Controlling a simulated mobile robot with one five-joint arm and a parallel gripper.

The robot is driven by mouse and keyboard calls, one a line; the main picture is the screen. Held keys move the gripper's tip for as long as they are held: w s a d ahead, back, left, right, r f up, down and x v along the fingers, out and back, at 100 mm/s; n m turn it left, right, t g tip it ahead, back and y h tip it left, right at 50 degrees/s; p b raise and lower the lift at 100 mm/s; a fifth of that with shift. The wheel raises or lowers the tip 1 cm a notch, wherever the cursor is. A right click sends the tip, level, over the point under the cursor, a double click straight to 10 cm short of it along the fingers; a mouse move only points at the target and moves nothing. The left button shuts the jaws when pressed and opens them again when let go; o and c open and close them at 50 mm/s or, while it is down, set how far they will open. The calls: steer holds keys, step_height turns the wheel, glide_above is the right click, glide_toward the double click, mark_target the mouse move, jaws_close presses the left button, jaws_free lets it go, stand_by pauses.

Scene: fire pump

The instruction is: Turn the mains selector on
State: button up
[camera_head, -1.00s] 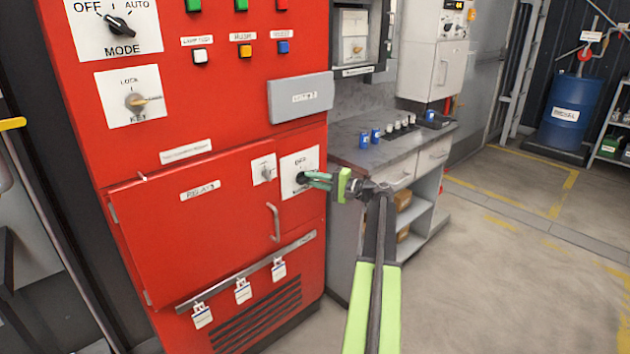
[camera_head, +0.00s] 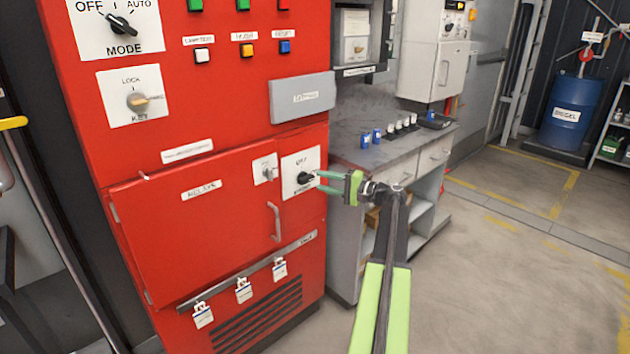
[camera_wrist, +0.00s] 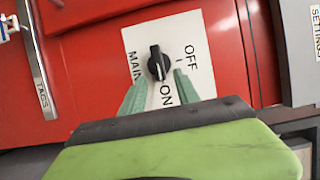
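The mains selector is a black knob (camera_head: 304,178) on a white plate (camera_head: 300,163) at the right of the red cabinet. In the wrist view the knob (camera_wrist: 158,62) shows whole, with OFF at upper right, ON below and MAINS at left. Its white pointer line faces down in that view, toward the ON mark. My gripper (camera_head: 320,181) is just right of the knob in the head view. In the wrist view its green fingers (camera_wrist: 161,82) are apart, open and empty, with the tips just short of the knob.
A smaller selector (camera_head: 265,170) and a door handle (camera_head: 274,222) sit left of the plate. A grey box (camera_head: 302,97) juts out above it. A grey workbench (camera_head: 375,152) stands right of the cabinet, behind my gripper. The floor at right is clear.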

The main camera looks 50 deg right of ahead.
steer(key=v, duration=1.3)
steer(key=shift+s, duration=0.1)
